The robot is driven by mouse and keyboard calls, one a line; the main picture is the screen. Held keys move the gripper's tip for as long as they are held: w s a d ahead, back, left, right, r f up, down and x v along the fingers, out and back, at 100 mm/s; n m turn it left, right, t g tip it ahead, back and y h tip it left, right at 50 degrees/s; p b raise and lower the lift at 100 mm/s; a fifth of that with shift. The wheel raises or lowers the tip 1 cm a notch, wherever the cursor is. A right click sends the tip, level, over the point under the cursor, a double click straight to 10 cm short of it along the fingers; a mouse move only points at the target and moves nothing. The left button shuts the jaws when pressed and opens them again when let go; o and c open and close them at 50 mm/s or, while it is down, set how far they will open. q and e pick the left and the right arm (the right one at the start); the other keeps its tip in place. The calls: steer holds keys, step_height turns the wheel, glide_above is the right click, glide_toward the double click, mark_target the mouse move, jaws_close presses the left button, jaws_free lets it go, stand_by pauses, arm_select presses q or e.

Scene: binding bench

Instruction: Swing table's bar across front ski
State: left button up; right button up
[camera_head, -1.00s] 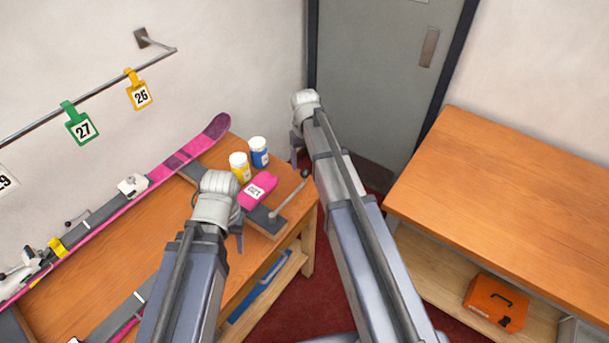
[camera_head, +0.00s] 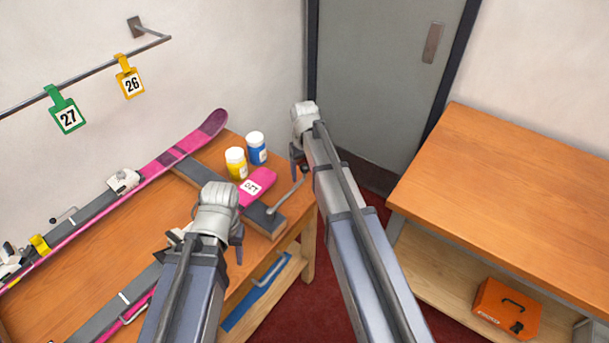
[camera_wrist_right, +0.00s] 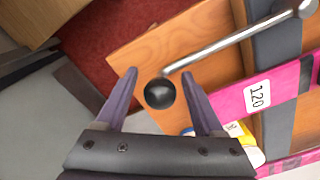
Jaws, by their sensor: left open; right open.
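The bar (camera_head: 286,198) is a thin metal rod with a black ball knob (camera_wrist_right: 160,93). It pivots on the grey cross-support at the table's right end and points away from the front ski, not across it. The front ski (camera_head: 257,185) is pink with a 120 label; my left arm hides its middle. My right gripper (camera_head: 297,166) is open beside the knob; in the right wrist view the knob shows between its fingers (camera_wrist_right: 163,92), untouched as far as I can tell. My left gripper (camera_head: 238,240) is open and empty over the front ski's line.
A yellow-labelled jar (camera_head: 236,163) and a blue jar (camera_head: 256,148) stand behind the front ski's end. A second pink ski (camera_head: 180,150) lies along the back. A wooden bench (camera_head: 500,190) with an orange box (camera_head: 506,308) stands right, across red floor.

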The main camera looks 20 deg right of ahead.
jaws_close()
stand_by(0.5)
steer(key=shift+s+d, duration=0.1)
stand_by(0.8)
